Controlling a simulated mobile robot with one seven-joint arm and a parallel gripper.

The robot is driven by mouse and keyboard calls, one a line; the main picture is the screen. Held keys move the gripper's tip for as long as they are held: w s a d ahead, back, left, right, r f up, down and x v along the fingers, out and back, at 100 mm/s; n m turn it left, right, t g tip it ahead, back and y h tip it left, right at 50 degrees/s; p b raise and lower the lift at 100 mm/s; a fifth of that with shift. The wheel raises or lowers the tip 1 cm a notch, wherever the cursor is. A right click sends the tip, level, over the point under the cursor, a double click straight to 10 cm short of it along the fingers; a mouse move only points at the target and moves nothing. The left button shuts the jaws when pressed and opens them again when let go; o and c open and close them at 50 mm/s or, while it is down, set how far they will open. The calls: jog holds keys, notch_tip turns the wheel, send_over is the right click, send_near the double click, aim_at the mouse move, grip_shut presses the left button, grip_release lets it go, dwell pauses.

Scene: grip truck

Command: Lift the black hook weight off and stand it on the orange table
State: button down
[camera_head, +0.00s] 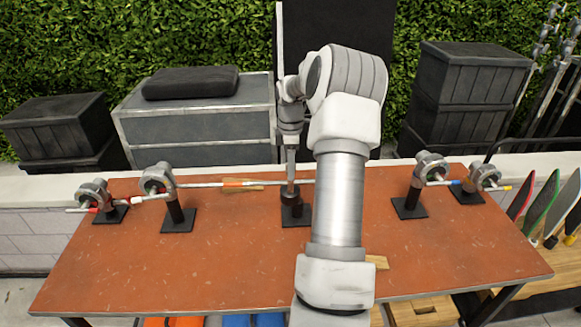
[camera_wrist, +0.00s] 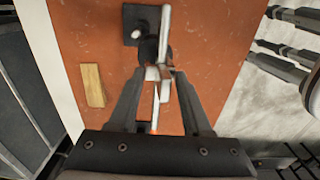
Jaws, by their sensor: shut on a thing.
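My gripper (camera_head: 291,183) points down over the back middle of the orange table (camera_head: 245,250). In the wrist view its fingers (camera_wrist: 162,76) are shut on the upper part of the black hook weight (camera_wrist: 149,47). The weight shows as a short dark cylinder (camera_head: 292,197) just below my gripper, above a flat black square (camera_head: 296,218). Whether it touches the square is unclear. A thin metal rod (camera_head: 215,184) runs from a left stand past my gripper; it shows pale in the wrist view (camera_wrist: 165,20). The fingers hide the hook.
Two clamp stands (camera_head: 173,208) are at the left and two (camera_head: 409,205) at the right, with rods. A wooden block (camera_wrist: 92,85) lies behind the rod. The table's front left is clear. Dark crates (camera_head: 470,90) and a grey case (camera_head: 200,115) stand behind.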

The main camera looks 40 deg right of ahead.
jog(key=shift+r, duration=0.5)
jog(key=shift+s+a+b, duration=0.35)
jog(key=shift+s+a, duration=0.45)
jog(key=shift+s, duration=0.2)
jog(key=shift+s+a+b, duration=0.3)
jog(key=shift+s+a, duration=0.5)
jog(key=shift+s, duration=0.15)
jog(key=shift+f, duration=0.1)
